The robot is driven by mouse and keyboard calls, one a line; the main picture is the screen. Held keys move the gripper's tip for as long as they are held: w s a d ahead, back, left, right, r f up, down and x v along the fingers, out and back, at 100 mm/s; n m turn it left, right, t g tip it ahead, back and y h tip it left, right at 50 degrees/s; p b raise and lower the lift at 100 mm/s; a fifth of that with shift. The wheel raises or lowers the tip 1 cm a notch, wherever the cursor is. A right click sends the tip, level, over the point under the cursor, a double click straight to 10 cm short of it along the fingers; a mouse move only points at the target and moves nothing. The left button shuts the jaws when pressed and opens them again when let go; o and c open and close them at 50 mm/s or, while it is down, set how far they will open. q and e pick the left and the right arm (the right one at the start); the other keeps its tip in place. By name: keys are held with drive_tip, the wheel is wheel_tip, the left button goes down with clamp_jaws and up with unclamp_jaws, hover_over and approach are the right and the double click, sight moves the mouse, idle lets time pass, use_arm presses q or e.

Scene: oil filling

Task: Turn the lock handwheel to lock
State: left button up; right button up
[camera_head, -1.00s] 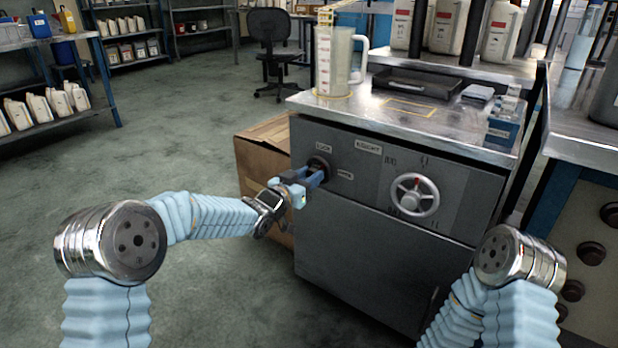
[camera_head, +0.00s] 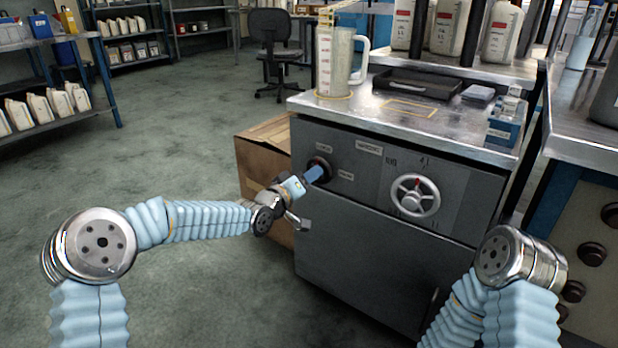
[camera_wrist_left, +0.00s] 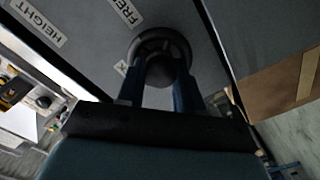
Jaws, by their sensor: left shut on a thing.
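The lock handwheel is a small dark round knob (camera_head: 319,166) on the upper left of the grey cabinet's front. Small labels sit above it and to its right. My left gripper (camera_head: 315,174) reaches it from the lower left. In the left wrist view the knob (camera_wrist_left: 161,69) lies between the two blue fingers (camera_wrist_left: 159,92), and the gripper is shut on it. A FREE label (camera_wrist_left: 125,12) shows there, and another label beside the knob is partly hidden. My right arm shows at the lower right, but its gripper is out of view.
A larger silver handwheel (camera_head: 415,196) with a red mark is to the right on the same panel. A measuring jug (camera_head: 335,65) and a black tray (camera_head: 417,84) stand on the cabinet top. A cardboard box (camera_head: 262,150) stands against the cabinet's left side. The floor at left is clear.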

use_arm(q)
drive_tip(key=shift+f, duration=0.15)
idle(0.3)
drive_tip(key=o, duration=1)
drive_tip(key=shift+o, duration=0.2)
drive_tip(key=v, duration=1.3)
drive_tip(key=shift+s+a+p, duration=0.25)
drive_tip(key=shift+s+p, duration=0.05)
drive_tip(key=shift+s, duration=0.05)
